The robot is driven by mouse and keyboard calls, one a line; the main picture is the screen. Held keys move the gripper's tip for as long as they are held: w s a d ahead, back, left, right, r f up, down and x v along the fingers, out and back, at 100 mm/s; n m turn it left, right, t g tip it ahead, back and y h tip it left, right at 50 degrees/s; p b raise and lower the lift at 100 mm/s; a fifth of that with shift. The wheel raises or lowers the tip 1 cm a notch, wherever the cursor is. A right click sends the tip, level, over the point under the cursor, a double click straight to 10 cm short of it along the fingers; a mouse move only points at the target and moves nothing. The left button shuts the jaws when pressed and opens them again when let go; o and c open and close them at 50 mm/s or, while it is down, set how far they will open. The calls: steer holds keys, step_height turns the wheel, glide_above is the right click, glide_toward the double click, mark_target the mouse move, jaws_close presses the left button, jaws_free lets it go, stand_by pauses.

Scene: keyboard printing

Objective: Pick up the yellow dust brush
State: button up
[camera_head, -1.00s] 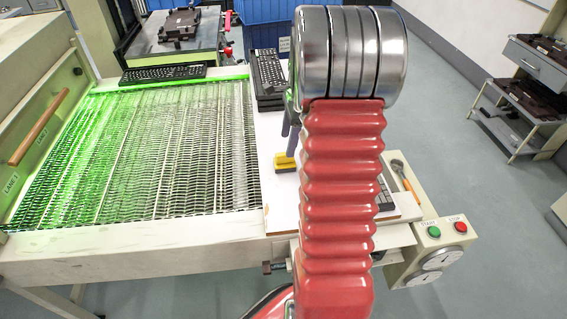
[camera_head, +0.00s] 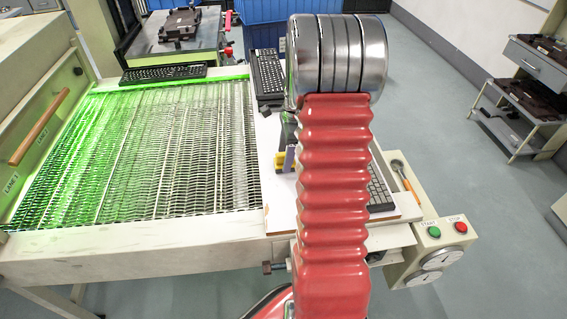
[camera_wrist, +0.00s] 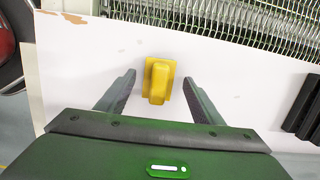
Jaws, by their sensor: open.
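The yellow dust brush (camera_wrist: 158,82) lies on the white board (camera_wrist: 90,55) in the wrist view, between and slightly beyond the tips of my gripper (camera_wrist: 158,78). The fingers are open, one on each side of the brush, with a gap on both sides. In the head view only a small part of the yellow dust brush (camera_head: 280,161) shows, beside my gripper's purple-grey finger (camera_head: 290,158). My arm hides most of the gripper and part of the board there.
A mesh conveyor (camera_head: 150,150) runs left of the board. A dark keyboard (camera_head: 380,190) lies right of my arm, and another (camera_head: 266,75) at the back. A control box (camera_head: 440,245) with green and red buttons stands at the front right.

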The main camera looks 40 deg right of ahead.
steer(key=shift+a+f, duration=0.1)
steer(key=shift+f, duration=0.55)
steer(key=shift+c, duration=0.6)
steer(key=c, duration=1.1)
steer(key=shift+r, duration=0.1)
steer(key=shift+c, duration=0.2)
step_height(320, 180, up, 10)
steer(key=shift+f, duration=0.1)
